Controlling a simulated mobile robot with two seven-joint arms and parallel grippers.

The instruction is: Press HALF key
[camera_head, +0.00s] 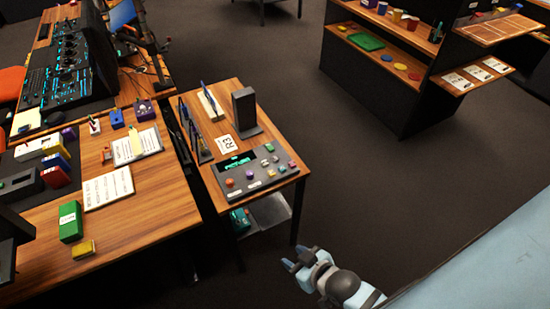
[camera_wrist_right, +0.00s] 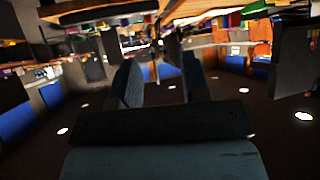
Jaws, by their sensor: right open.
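The trackball panel (camera_head: 255,172) is a dark grey console on the near end of a narrow wooden table in the head view. It has a lit green display (camera_head: 236,163), several small coloured keys and a few round coloured knobs or balls. The key labels are too small to read, so I cannot tell which one is HALF. My right gripper (camera_head: 297,260) is open and empty, over the floor in front of the table's near right corner, apart from the panel. Its two fingers (camera_wrist_right: 158,82) show in the right wrist view with nothing between them. My left gripper is not in view.
A dark upright box (camera_head: 244,110) and a white R3 card (camera_head: 226,144) are behind the panel. A larger desk (camera_head: 150,205) with boxes and papers is at the left. A dark shelf unit (camera_head: 390,75) stands at the back right. The floor right of the narrow table is clear.

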